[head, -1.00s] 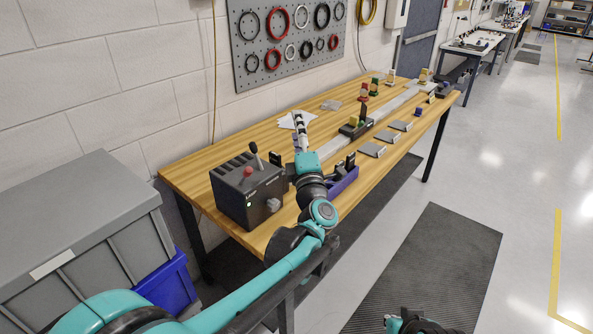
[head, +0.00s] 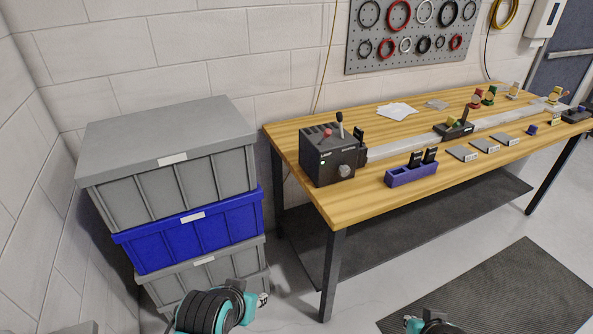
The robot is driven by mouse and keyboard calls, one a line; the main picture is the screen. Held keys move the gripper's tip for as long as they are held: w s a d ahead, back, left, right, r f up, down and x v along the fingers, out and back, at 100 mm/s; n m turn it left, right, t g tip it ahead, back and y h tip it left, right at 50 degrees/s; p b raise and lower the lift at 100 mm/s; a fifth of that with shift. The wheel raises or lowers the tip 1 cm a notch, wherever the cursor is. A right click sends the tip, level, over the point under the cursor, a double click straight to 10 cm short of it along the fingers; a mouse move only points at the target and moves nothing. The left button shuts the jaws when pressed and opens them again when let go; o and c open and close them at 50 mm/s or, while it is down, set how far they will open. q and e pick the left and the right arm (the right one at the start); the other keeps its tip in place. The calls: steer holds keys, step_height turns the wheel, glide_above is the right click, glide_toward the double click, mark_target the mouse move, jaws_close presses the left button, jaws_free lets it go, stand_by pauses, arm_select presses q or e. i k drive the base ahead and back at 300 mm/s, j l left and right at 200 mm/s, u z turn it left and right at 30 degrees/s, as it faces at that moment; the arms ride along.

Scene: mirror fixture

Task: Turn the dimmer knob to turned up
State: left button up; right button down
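The grey dimmer knob (head: 345,170) is on the front face of a black control box (head: 322,168) at the near left end of the table. Its turned position is too small to read. The box also has a red button (head: 327,132), a black lever (head: 340,120) and a small green light. My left gripper (head: 264,299) is low at the bottom, in front of the stacked bins and well apart from the knob. My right gripper (head: 407,321) is at the bottom edge, partly cut off, over the floor. The fingers of both are too small to read.
The wooden table (head: 300,136) bears a purple holder (head: 400,176) with black pieces just right of the box. Stacked grey and blue bins (head: 190,235) stand left of the table. A dark mat (head: 500,295) lies on open floor in front.

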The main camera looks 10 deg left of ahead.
mark_target(343, 170)
steer(key=i+l+u, duration=0.15)
steer(key=u, duration=0.3)
steer(key=i+l+u, duration=0.1)
steer(key=l+u, duration=0.5)
steer(key=u, duration=0.25)
steer(key=l+u, duration=0.6)
steer(key=u, duration=0.25)
steer(key=k+l+u, duration=0.1)
steer(key=l, duration=0.35)
steer(key=k+l+u, duration=0.1)
steer(key=l, duration=0.35)
steer(key=k+l+u, duration=0.1)
steer(key=l, duration=0.3)
steer(key=k+l+u, duration=0.1)
steer(key=l, duration=0.3)
steer(key=k+l+u, duration=0.1)
steer(key=k+l, duration=0.15)
steer(key=l, duration=0.15)
steer(key=k+l+u, duration=0.1)
steer(key=l, duration=0.3)
steer(key=k+l+u, duration=0.1)
steer(key=k+l, duration=0.15)
steer(key=k+l+u, duration=0.1)
steer(key=l, duration=0.35)
steer(key=k+l, duration=0.55)
steer(key=l, duration=0.25)
